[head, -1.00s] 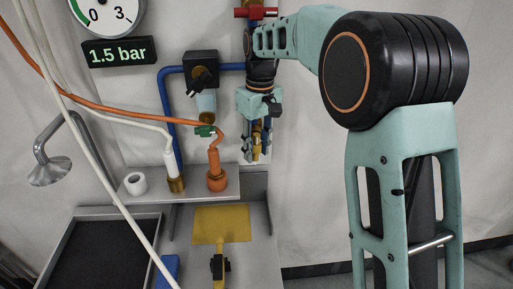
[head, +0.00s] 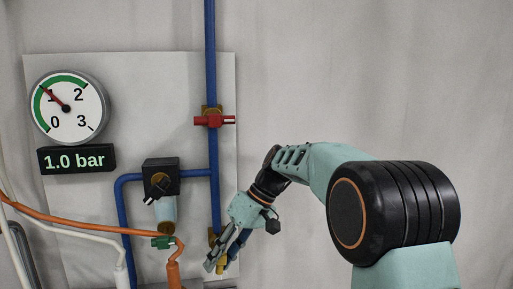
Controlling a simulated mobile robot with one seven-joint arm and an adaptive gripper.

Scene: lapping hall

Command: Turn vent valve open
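The task's vent valve is not labelled. A brass fitting (head: 213,236) sits at the lower end of the vertical blue pipe, and my gripper is right beside it, partly covering the parts there. My gripper (head: 217,265) points down and to the left, its fingers slanted. A yellow-brass piece (head: 222,266) shows between or behind the fingers; whether they touch or grip it I cannot tell. A valve with a red handle (head: 214,120), lying crosswise, is higher on the same pipe. A small green handle (head: 163,242) sits below the black regulator (head: 160,178). The round gauge (head: 67,107) and display (head: 76,159) read about 1.0 bar.
Orange (head: 90,228) and white (head: 75,240) hoses cross the lower left. A blue branch pipe (head: 122,220) bends down left of the regulator. My arm fills the lower right.

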